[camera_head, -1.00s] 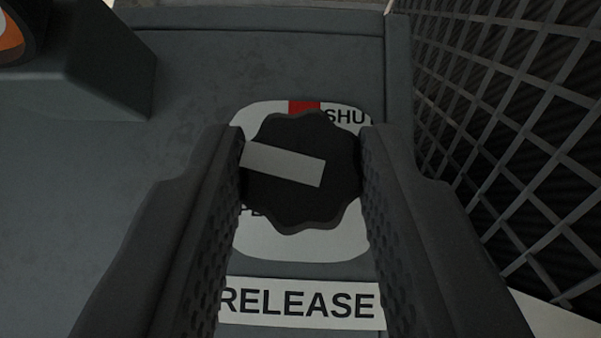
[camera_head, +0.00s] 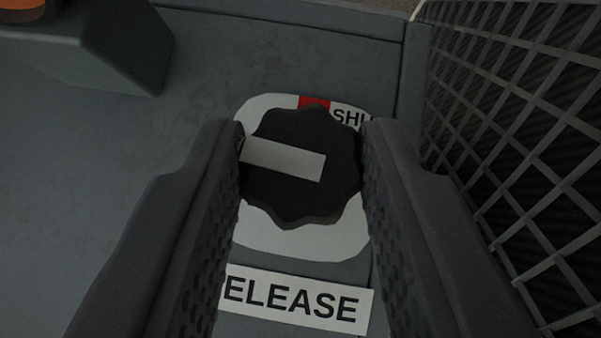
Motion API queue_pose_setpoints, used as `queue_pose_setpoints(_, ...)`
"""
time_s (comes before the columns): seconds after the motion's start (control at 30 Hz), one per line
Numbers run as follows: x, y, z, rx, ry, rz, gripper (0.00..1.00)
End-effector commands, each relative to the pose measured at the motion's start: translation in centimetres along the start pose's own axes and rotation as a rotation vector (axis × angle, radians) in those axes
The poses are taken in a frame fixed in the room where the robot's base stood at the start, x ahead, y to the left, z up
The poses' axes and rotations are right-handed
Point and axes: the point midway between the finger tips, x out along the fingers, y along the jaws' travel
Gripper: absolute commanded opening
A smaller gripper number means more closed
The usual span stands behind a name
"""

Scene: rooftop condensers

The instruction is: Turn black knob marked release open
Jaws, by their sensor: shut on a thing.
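The black knob (camera_head: 300,200) has a lobed rim and a pale pointer bar (camera_head: 284,160). The bar points left in the picture, tilted slightly down to the right. The knob sits on a white dial plate (camera_head: 290,242) with a red mark (camera_head: 313,102) and partly hidden "SHUT" lettering at the top. Any lettering at the left is mostly hidden by the knob and finger. A white label (camera_head: 296,299) below reads "RELEASE", its first letter covered by my left finger. My gripper (camera_head: 302,165) is shut on the knob, one finger on each side.
A dark metal grille (camera_head: 530,150) stands close on the right. A raised grey block (camera_head: 95,45) with an orange part (camera_head: 22,4) is at the upper left. The grey panel (camera_head: 80,190) left of my gripper is clear.

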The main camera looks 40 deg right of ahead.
Motion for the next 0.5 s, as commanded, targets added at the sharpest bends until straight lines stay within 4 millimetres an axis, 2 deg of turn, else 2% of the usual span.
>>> queue_pose_setpoints(0.03,-0.01,0.04,-0.04,0.001,0.001,0.0,0.07)
queue_pose_setpoints(0.07,-0.01,0.04,-0.04,0.001,0.001,0.0,0.33)
queue_pose_setpoints(0.13,-0.01,0.04,-0.03,0.001,0.0,0.001,0.52)
queue_pose_setpoints(0.5,-0.32,0.03,-0.01,0.0,-0.001,0.001,0.52)
